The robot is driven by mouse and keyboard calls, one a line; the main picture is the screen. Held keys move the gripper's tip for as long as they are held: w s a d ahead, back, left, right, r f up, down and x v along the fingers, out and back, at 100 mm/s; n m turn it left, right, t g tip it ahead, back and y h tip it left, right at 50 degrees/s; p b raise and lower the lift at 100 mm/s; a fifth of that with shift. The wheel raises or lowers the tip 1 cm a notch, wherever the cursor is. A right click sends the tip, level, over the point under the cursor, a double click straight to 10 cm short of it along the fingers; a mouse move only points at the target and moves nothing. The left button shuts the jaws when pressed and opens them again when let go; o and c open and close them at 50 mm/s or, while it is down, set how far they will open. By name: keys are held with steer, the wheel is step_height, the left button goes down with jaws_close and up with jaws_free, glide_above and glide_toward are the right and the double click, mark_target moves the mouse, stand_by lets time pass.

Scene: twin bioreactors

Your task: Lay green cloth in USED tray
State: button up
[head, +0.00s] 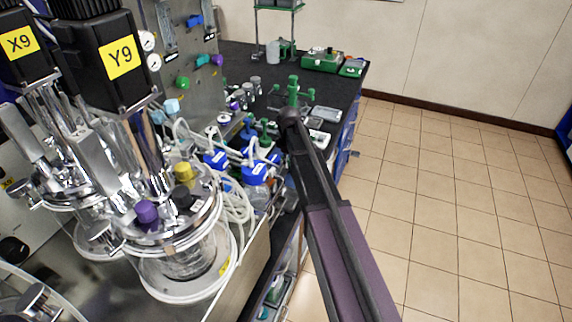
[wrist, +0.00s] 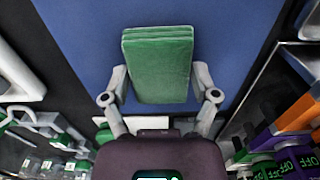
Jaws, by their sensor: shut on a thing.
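A green folded cloth (wrist: 158,62) sits between the two fingers of my gripper (wrist: 161,84) in the wrist view. The fingers press on its left and right sides, and its layered edge shows at the top. Behind it is a flat blue surface (wrist: 75,25); whether the cloth touches it, I cannot tell. In the head view my arm reaches toward the dark bench, and neither my gripper nor the cloth can be made out there. I cannot identify the USED tray or any USED label in either view.
Bioreactors with X9 and Y9 labels (head: 122,57) stand at the left. The dark bench (head: 335,82) holds green-based equipment (head: 322,62), blue clamps and tubing. Purple and orange items (wrist: 296,115) and a metal-edged container lie right in the wrist view. Tiled floor (head: 450,190) is clear.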

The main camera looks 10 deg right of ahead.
mark_target(289, 162)
steer(key=shift+f, duration=0.15)
steer(key=o, duration=0.9)
steer(key=shift+c, duration=0.2)
steer(key=shift+r, duration=0.2)
step_height(289, 162, up, 12)
steer(key=p, duration=1.2)
